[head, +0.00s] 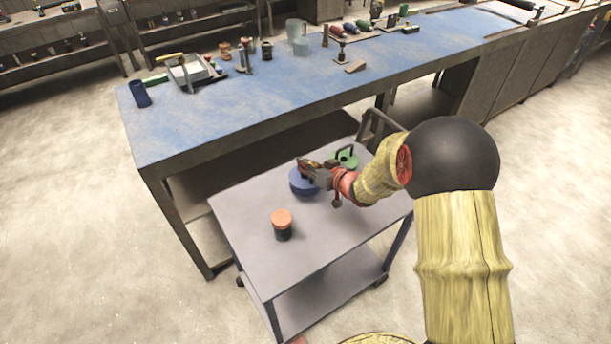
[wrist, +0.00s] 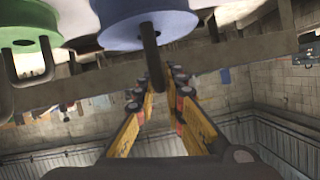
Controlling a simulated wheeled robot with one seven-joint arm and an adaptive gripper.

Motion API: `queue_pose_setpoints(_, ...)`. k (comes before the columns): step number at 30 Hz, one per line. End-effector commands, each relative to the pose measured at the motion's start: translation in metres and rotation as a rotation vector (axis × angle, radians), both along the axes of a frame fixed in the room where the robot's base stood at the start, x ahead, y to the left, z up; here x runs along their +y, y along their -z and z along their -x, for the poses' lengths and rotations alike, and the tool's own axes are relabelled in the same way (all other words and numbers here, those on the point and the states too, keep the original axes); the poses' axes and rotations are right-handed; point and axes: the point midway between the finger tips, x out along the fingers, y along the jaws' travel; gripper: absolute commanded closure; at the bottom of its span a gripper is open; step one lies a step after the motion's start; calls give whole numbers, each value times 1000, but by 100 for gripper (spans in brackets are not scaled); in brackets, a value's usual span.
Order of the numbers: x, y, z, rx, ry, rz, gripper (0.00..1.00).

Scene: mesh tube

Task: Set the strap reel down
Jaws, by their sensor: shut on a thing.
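The strap reel appears to be the blue round reel (head: 301,184) at the cart's far side in the head view. It also shows at the top of the wrist view (wrist: 120,27), with a dark looped handle. My gripper (head: 307,168) is above the reel and shut on its handle; in the wrist view the fingers (wrist: 156,84) close around the handle's end. A green reel (head: 346,158) with its own dark handle stands close by, and shows at the left of the wrist view (wrist: 25,28). I cannot tell whether the blue reel touches the cart top.
The grey cart (head: 245,215) has a push handle at its far right. A jar with an orange lid (head: 282,220) stands nearer the front. Bare cart top lies around the jar. Behind is a long blue workbench (head: 200,125) with tools and containers.

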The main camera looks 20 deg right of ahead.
Motion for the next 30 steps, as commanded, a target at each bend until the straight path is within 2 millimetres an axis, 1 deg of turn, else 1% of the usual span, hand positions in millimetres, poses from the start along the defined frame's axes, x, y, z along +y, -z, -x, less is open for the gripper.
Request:
queue_pose_setpoints(1, 0, 3, -4, -3, 0, 0, 100)
queue_pose_setpoints(5, 0, 7, -8, -3, 0, 0, 100)
queue_pose_setpoints(8, -1, 14, -13, -2, 0, 0, 100)
queue_pose_setpoints(9, -1, 19, -16, -2, 0, 0, 100)
queue_pose_setpoints(12, -1, 36, -15, -1, 0, 0, 100)
queue_pose_setpoints(15, -1, 46, -15, -3, 0, 0, 100)
queue_pose_setpoints(23, -1, 45, -15, -3, 0, 0, 100)
queue_pose_setpoints(27, -1, 49, -15, -2, 0, 0, 100)
queue_pose_setpoints(28, -1, 50, -14, 0, 0, 0, 88)
queue_pose_setpoints(30, -1, 50, -14, 0, 0, 0, 84)
